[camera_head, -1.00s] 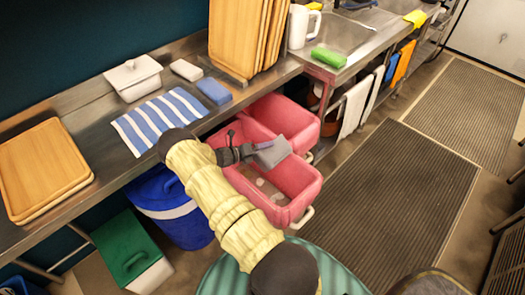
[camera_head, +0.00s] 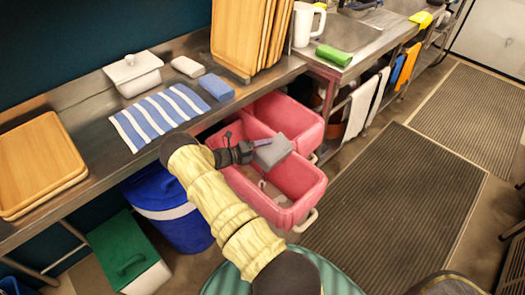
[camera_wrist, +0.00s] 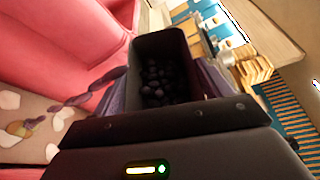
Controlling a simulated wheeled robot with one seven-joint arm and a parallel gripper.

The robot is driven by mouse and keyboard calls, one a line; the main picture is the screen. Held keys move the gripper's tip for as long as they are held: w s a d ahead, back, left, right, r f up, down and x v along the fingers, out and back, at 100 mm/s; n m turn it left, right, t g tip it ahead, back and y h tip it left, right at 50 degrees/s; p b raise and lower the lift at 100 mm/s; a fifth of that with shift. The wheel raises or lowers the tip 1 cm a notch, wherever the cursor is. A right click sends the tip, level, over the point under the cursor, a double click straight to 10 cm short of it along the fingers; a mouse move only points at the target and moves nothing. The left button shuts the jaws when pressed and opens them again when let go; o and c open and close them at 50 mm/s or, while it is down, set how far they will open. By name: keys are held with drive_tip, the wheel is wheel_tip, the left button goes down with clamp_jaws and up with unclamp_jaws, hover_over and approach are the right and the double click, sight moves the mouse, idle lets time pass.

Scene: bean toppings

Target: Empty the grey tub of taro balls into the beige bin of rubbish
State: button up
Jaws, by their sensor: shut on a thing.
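My gripper (camera_head: 250,152) is shut on the grey tub (camera_head: 274,152), holding it tilted above the nearer pinkish-red bin (camera_head: 313,190). In the wrist view the tub (camera_wrist: 160,43) stands between my fingers (camera_wrist: 165,118), with many dark purple taro balls (camera_wrist: 155,85) inside. No beige open bin shows; the open bins look pinkish-red. My arm hides part of the bin's left side.
A second pinkish-red bin (camera_head: 290,108) stands just behind. A steel counter (camera_head: 100,150) runs along the left with a striped cloth (camera_head: 160,115), boards and a white lidded dish (camera_head: 133,75). A blue bin (camera_head: 180,225) and green-lidded bin (camera_head: 125,255) stand below. A dark mat (camera_head: 400,190) lies right.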

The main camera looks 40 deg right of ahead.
drive_tip(key=shift+w+a+f+n+g+h+b, duration=0.15)
drive_tip(key=shift+w+f+n+h+b, duration=0.3)
drive_tip(key=shift+n+b, duration=0.75)
drive_tip(key=shift+w+f+n+g+h+b, duration=0.25)
drive_tip(key=shift+w+f+n+b, duration=0.35)
drive_tip(key=shift+b, duration=1.15)
drive_tip(key=shift+w+a+f+n+g+h+b, duration=0.1)
drive_tip(key=shift+w+f+n+h+b, duration=0.35)
drive_tip(key=shift+n+b, duration=0.75)
drive_tip(key=shift+b, duration=0.3)
drive_tip(key=shift+m, duration=0.3)
